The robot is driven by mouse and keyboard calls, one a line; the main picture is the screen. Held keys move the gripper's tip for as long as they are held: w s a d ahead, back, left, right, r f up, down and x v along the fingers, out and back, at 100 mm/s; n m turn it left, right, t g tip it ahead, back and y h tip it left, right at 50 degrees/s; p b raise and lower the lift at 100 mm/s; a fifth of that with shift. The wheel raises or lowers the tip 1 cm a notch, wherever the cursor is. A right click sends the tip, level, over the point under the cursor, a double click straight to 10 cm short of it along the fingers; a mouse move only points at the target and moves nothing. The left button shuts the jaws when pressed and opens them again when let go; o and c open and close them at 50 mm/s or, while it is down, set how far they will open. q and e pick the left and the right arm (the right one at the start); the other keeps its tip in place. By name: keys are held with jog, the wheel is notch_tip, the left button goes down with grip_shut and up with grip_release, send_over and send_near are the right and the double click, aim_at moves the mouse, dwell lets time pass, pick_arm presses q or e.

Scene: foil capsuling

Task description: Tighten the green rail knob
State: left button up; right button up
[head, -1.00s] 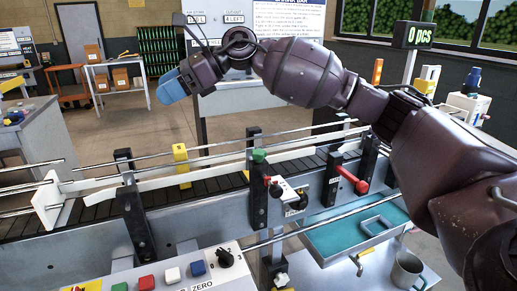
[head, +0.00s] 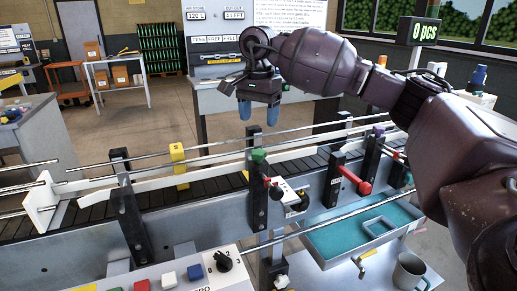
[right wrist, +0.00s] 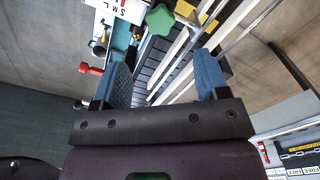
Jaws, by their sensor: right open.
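The green rail knob (head: 259,156) sits on top of a black post (head: 257,196) at the near side of the conveyor. It is a lobed knob and also shows in the right wrist view (right wrist: 159,19), at the top, beyond the fingertips. My right gripper (head: 258,113) points down above and behind the knob, apart from it. Its two blue fingers are spread with nothing between them, as the right wrist view (right wrist: 163,76) also shows. How tight the knob is cannot be seen. My left gripper is not in view.
Metal guide rails (head: 190,154) run along the conveyor (head: 95,213) close to the knob. A red-handled lever (head: 354,181) and a purple knob (head: 379,130) stand to the right. A control box with coloured buttons (head: 169,279) is in front. A teal tray (head: 335,238) lies at right.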

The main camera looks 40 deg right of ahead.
aim_at(259, 151)
notch_tip(259, 151, down, 9)
jog(key=shift+f, duration=0.2)
dwell(0.4)
jog(key=c, duration=0.9)
